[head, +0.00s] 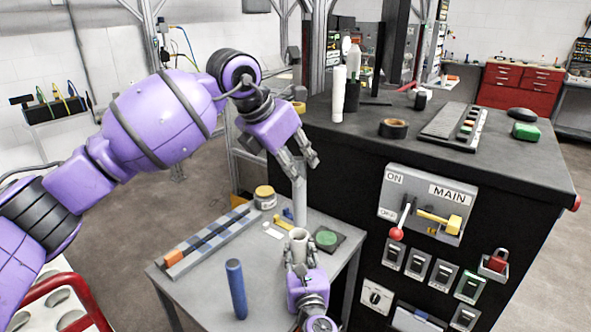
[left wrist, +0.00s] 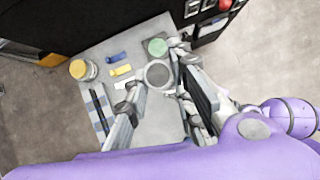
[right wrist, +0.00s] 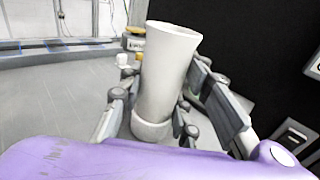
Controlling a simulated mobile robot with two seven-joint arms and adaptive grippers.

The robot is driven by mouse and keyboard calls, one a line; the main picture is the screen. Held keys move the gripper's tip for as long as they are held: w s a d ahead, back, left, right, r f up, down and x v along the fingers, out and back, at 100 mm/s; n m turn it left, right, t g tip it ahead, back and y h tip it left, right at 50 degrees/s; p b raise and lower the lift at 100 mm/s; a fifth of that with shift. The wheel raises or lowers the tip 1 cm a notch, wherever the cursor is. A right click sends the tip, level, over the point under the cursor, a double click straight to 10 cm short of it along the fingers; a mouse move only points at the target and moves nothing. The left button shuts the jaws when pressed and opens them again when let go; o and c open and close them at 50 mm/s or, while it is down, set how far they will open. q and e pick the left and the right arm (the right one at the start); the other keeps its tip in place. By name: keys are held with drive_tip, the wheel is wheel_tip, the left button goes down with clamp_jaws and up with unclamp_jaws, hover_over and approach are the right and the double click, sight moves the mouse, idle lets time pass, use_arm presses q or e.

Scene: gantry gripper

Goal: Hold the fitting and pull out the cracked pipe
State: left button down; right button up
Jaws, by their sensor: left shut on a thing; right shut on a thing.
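My left gripper (head: 302,163) points down above the small table, its fingers shut on the top of a grey upright pipe (head: 299,202). The left wrist view looks down on a round grey end (left wrist: 158,75) between the fingers. Directly below in the head view, my right gripper (head: 298,262) is shut on a pale fitting (head: 298,236) with a round upper rim. The right wrist view shows a pale tube standing above a collar (right wrist: 150,131), with my fingers on both sides. I cannot tell how far the pipe sits in the fitting.
The grey table (head: 205,283) carries a blue cylinder (head: 236,288), a striped rail (head: 208,242), a yellow-lidded jar (head: 265,197) and a green disc (head: 326,238). A black cabinet (head: 350,205) with switches and levers stands close on the right. Free tabletop lies left of the fitting.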

idle(0.3)
drive_tip(key=o, duration=1.2)
drive_tip(key=shift+o, duration=0.2)
